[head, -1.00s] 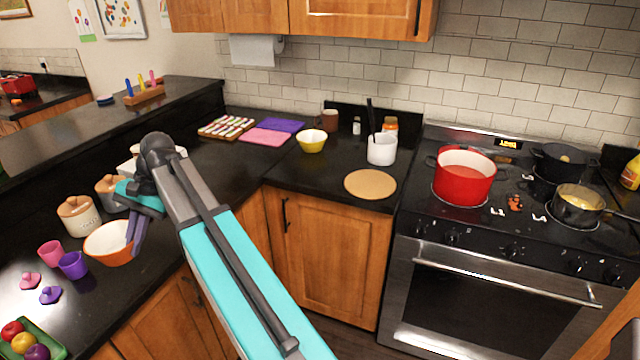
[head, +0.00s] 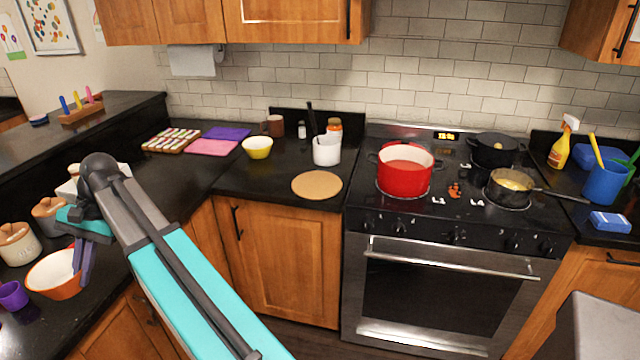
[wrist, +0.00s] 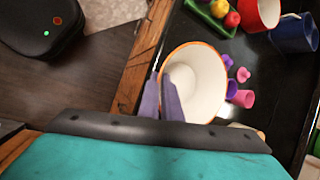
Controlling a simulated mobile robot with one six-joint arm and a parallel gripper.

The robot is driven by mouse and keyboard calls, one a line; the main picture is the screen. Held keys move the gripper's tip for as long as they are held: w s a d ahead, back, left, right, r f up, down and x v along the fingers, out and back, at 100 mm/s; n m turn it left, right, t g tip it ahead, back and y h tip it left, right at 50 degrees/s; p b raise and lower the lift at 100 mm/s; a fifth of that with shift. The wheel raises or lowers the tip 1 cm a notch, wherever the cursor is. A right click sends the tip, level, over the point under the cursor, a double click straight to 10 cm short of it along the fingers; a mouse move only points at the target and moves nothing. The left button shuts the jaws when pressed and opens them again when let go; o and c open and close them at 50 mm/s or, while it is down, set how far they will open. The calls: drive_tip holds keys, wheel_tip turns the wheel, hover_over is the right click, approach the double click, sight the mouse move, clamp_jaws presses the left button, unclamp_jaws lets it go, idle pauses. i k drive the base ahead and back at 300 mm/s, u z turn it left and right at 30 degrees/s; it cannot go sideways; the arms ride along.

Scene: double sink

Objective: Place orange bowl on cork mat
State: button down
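The orange bowl (head: 52,274), white inside, is on the dark counter at the left of the head view. It also shows in the wrist view (wrist: 203,85), its opening facing the camera. My gripper (head: 80,262) is at the bowl's right rim. In the wrist view its two purple fingers (wrist: 160,98) are close together, one on each side of the rim, and appear shut on it. I cannot tell whether the bowl is clear of the counter. The round cork mat (head: 317,185) lies bare on the counter left of the stove.
A purple cup (head: 12,295) and lidded canisters (head: 18,245) stand close to the bowl. Near the mat are a white crock (head: 327,150) and a yellow bowl (head: 257,147). A red pot (head: 405,170) is on the stove. The counter around the mat's front is clear.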

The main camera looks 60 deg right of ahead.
sight(317, 183)
drive_tip(key=u, duration=0.65)
drive_tip(key=i, duration=0.9)
drive_tip(key=z, duration=0.05)
